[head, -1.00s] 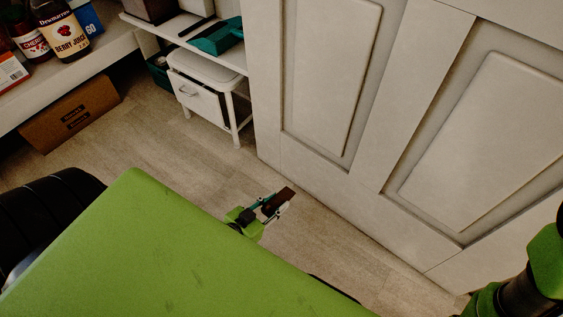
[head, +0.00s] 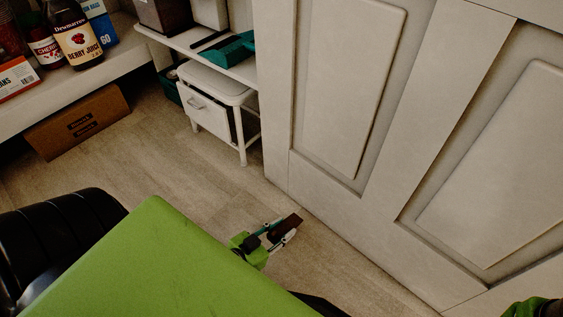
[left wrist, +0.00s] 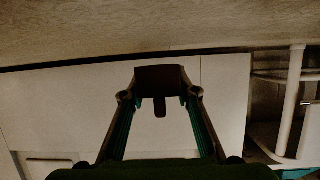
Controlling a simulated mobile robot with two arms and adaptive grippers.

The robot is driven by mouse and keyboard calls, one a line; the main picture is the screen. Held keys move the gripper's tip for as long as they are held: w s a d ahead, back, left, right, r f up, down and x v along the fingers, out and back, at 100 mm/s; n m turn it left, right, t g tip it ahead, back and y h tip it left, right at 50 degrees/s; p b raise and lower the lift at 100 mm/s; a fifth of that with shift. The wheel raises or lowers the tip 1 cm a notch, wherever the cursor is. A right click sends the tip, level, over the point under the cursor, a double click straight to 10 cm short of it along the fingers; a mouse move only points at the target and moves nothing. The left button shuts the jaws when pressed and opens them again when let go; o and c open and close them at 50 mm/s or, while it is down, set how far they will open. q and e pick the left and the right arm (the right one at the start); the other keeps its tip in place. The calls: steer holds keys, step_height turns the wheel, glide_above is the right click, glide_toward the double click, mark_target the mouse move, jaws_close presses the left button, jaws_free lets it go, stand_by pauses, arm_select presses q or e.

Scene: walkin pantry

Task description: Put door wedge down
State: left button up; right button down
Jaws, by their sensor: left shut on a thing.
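The door wedge (head: 287,228) is a small dark brown block. My left gripper (head: 278,232) is shut on it, low over the floor near the foot of the white panelled door. In the left wrist view the dark wedge (left wrist: 160,78) sits between the two fingertips of my left gripper (left wrist: 160,98). The floor (left wrist: 150,35) fills the top of that view, and the wedge appears apart from it, though the exact gap cannot be told. My right gripper is not in view; only a bit of green arm shows at the lower right of the head view.
The white door (head: 370,130) stands close on the right. A white stool with a drawer (head: 208,112) stands under a shelf with a teal item (head: 225,50). A cardboard box (head: 78,122) lies under the left shelf, which holds bottles (head: 75,42). Bare floor (head: 170,165) lies between.

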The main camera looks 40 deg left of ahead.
arm_select(q)
steer(key=shift+f+b, duration=0.3)
steer(key=shift+f, duration=0.25)
steer(key=o, duration=1.2)
steer(key=shift+a+f, duration=0.1)
steer(key=shift+o, duration=0.2)
